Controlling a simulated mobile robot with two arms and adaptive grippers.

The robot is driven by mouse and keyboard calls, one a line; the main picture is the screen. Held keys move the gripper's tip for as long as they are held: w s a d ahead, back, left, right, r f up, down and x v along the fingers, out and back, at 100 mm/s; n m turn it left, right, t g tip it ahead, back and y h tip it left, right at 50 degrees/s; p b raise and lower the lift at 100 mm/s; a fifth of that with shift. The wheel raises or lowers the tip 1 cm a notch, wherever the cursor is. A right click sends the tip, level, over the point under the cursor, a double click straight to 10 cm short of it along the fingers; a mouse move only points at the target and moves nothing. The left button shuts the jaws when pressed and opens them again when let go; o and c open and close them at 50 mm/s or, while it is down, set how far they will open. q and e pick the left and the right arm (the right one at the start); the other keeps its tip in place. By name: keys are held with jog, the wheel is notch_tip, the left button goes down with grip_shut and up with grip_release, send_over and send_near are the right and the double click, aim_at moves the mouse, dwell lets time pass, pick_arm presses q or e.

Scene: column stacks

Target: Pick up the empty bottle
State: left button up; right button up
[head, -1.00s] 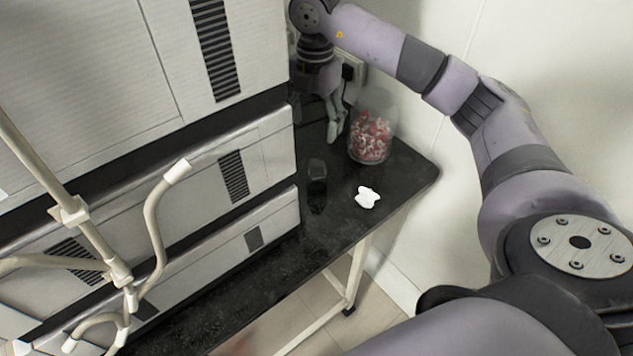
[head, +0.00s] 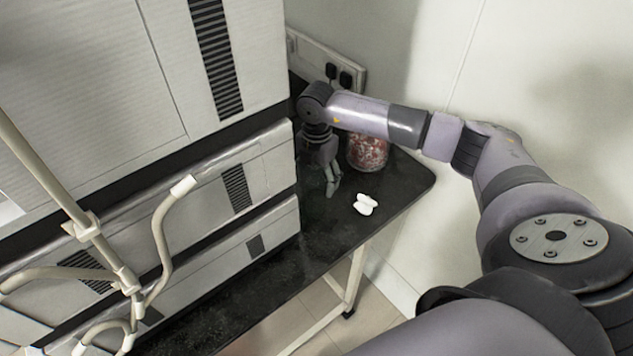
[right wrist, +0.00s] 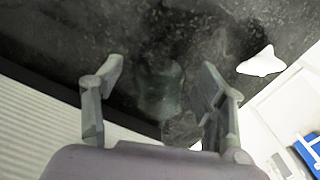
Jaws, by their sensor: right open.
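The empty bottle (right wrist: 160,92) is clear and hard to make out against the dark table. In the right wrist view it shows between the two spread fingers of my right gripper (right wrist: 161,70). In the head view my right gripper (head: 331,188) points down at the table beside the cabinet stack, and I cannot make out the bottle there. My right gripper is open, with a finger on either side of the bottle in the wrist picture. I cannot tell whether either finger touches it. My left gripper is out of view.
A jar with red and white contents (head: 368,154) stands behind my right wrist. A small white object (head: 366,204) lies right of the gripper on the black table (head: 400,190). Grey drawer units (head: 262,170) stand close on the left. A wall socket (head: 330,68) is behind.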

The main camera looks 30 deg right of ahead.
jog(key=shift+f, duration=0.55)
jog(key=c, duration=1.3)
jog(key=shift+o, duration=0.2)
jog(key=shift+r, duration=0.1)
